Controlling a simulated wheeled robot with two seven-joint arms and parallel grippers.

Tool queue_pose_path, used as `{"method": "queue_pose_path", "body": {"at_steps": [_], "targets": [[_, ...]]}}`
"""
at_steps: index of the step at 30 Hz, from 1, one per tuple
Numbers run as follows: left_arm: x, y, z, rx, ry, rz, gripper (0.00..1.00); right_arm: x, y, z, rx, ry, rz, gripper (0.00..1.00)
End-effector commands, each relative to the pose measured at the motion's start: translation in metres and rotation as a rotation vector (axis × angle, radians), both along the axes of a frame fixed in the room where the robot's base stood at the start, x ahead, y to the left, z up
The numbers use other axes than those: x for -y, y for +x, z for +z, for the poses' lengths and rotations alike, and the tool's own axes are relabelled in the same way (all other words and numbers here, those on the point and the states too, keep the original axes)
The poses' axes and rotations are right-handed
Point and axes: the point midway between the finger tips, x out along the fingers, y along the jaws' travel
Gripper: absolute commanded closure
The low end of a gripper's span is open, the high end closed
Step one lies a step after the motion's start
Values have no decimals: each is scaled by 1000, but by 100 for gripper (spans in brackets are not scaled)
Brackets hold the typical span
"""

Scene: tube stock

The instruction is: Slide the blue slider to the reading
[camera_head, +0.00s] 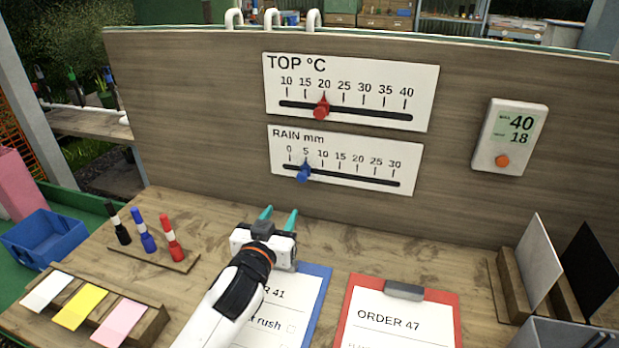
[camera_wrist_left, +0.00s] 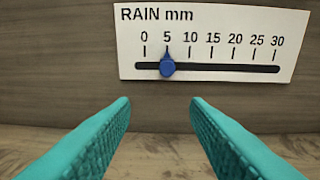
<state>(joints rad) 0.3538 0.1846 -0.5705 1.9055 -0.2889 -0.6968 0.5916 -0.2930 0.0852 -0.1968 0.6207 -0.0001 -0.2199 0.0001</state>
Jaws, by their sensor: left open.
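The blue slider (camera_head: 304,172) sits on the slot of the RAIN mm scale (camera_head: 408,158), at about the 5 mark. It also shows in the left wrist view (camera_wrist_left: 167,66), at 5 on a scale from 0 to 30. My left gripper (camera_head: 279,214) is open and empty, below and in front of the RAIN panel, apart from the slider. Its teal fingers (camera_wrist_left: 160,103) point at the board under the panel. A wall device (camera_head: 509,137) at the right shows 40 on top and 18 below, with an orange button. My right gripper is not in view.
A red slider (camera_head: 321,107) stands near 20 on the TOP °C scale (camera_head: 420,90) above. Blue and red clipboards (camera_head: 352,310) lie on the bench. Markers in a wooden stand (camera_head: 185,264) and coloured cards are at left. Upright panels stand at right.

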Motion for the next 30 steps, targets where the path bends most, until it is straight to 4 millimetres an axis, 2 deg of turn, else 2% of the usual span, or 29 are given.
{"method": "queue_pose_path", "body": {"at_steps": [1, 5, 8, 12, 15, 24, 30], "targets": [[5, 5, 3, 29, -1, -14, 58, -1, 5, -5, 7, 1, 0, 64], [12, 14, 12, 61, -6, -30, 58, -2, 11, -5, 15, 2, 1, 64], [16, 23, 14, 62, -8, -31, 58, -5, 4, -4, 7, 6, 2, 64], [23, 46, 14, 61, -5, -30, 58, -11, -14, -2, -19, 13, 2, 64], [29, 63, 14, 61, -6, -30, 58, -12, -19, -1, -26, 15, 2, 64], [43, 107, 12, 60, -7, -30, 58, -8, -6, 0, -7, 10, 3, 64], [47, 120, 12, 60, -6, -30, 58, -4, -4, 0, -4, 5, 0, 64]]}}
